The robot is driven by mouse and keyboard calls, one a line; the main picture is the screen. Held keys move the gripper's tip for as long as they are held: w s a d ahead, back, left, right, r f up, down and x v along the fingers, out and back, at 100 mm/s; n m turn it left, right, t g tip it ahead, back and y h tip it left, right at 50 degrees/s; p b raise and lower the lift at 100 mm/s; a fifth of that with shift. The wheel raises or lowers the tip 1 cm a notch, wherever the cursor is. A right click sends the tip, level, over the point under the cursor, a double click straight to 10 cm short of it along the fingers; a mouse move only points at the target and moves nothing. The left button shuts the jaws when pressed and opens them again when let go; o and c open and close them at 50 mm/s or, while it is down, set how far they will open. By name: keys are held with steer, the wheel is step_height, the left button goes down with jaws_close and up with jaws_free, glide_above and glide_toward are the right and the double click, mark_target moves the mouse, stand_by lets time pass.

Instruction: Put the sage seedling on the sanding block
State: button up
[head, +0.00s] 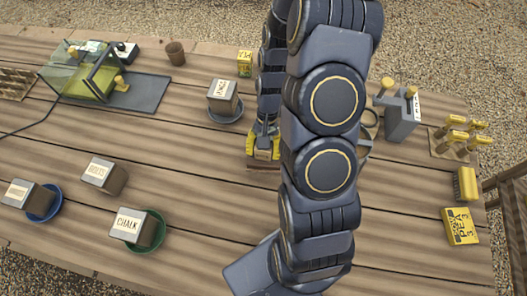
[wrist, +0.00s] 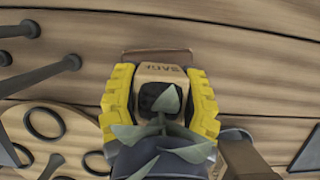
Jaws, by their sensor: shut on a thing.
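My gripper (head: 263,148) points down over the middle of the planked table. In the wrist view its yellow fingers (wrist: 160,103) are shut on the sides of the sage seedling (wrist: 163,73), a tan pot labelled SAGE with dark soil and grey-green leaves. The pot also shows between the fingers in the head view (head: 264,155). A flat brown block, apparently the sanding block (wrist: 157,55), shows just past the pot's labelled side. In the head view it shows as a brown strip (head: 263,166) below the fingers. I cannot tell whether the pot touches it.
A labelled pot (head: 222,92) stands on a dark saucer behind the gripper. A grey holder (head: 402,113), yellow brush (head: 466,184) and pea packet (head: 460,225) are at the right. My arm hides part of the table.

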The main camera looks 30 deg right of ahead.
steer(key=shift+f, duration=0.85)
steer(key=o, duration=1.1)
steer(key=shift+f, duration=0.15)
steer(key=shift+c, duration=0.2)
steer(key=v, duration=1.2)
steer(key=s+a+r+n+h, duration=0.2)
steer(key=s+a+r+n, duration=0.3)
steer(key=a+r, duration=0.4)
steer(key=s+a+r+n, duration=0.1)
steer(key=s+r+n, duration=0.1)
steer(key=s, duration=0.3)
steer(key=s+a+r+n+t+h, duration=0.1)
steer(key=s+a+r+n, duration=0.1)
steer(key=s+r, duration=0.2)
steer(key=shift+s, duration=1)
